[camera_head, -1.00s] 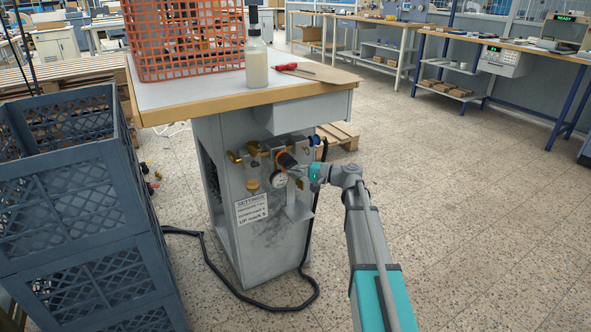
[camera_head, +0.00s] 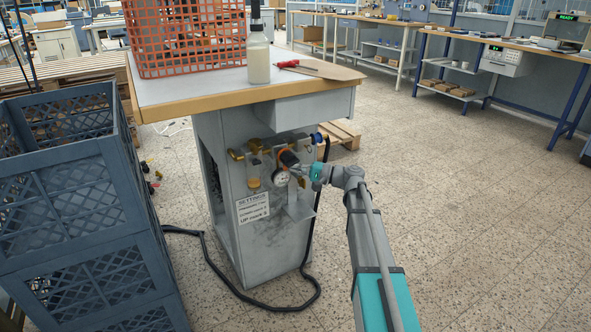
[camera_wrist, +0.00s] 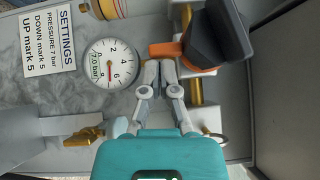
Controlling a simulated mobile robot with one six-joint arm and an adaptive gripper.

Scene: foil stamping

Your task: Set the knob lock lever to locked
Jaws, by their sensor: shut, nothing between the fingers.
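In the wrist view an orange lever (camera_wrist: 190,57) sits at the base of a black knob (camera_wrist: 216,32). Its arm points left. I take it as the knob lock lever; no lock marking is readable. My gripper (camera_wrist: 158,64) is shut and empty, its fingertips just below the lever's left end; whether they touch it I cannot tell. In the head view the knob (camera_head: 289,159) is on the front of the grey pedestal, and my gripper (camera_head: 299,173) is close beside it on the right, partly hiding the fittings.
A round pressure gauge (camera_wrist: 112,62) is left of my fingers, its red needle pointing down. A SETTINGS label (camera_wrist: 48,42) is farther left. Brass fittings (camera_wrist: 194,92) are close on the right. A black hose (camera_head: 313,215) hangs beside the pedestal. Blue crates (camera_head: 75,215) stand left.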

